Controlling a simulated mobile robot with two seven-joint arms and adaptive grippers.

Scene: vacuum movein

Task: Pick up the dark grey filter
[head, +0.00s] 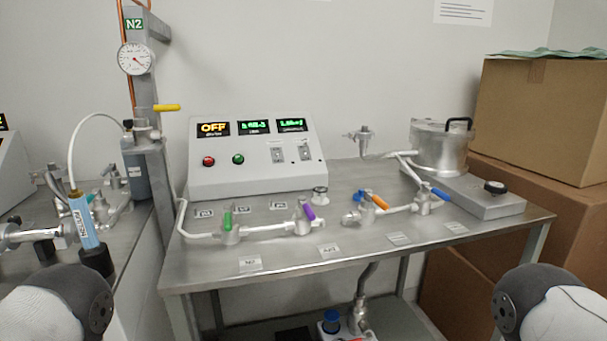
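No part is labelled as the dark grey filter, and I cannot tell for sure which it is. A dark grey upright cylinder (137,175) sits against the metal column at the left end of the table, below a metal fitting. A black round piece (97,262) is at the lower end of a light blue tube (85,221) on the left. Only rounded links of my arms show in the bottom corners. Both grippers are out of view, so nothing they hold can be seen.
A steel table (290,263) carries a control box (256,175) reading OFF, pipes with coloured valve handles, and a metal pot (438,150) on a grey base. Cardboard boxes (540,120) stand at the right. A gauge (135,59) is on the column. The table's front strip is mostly clear.

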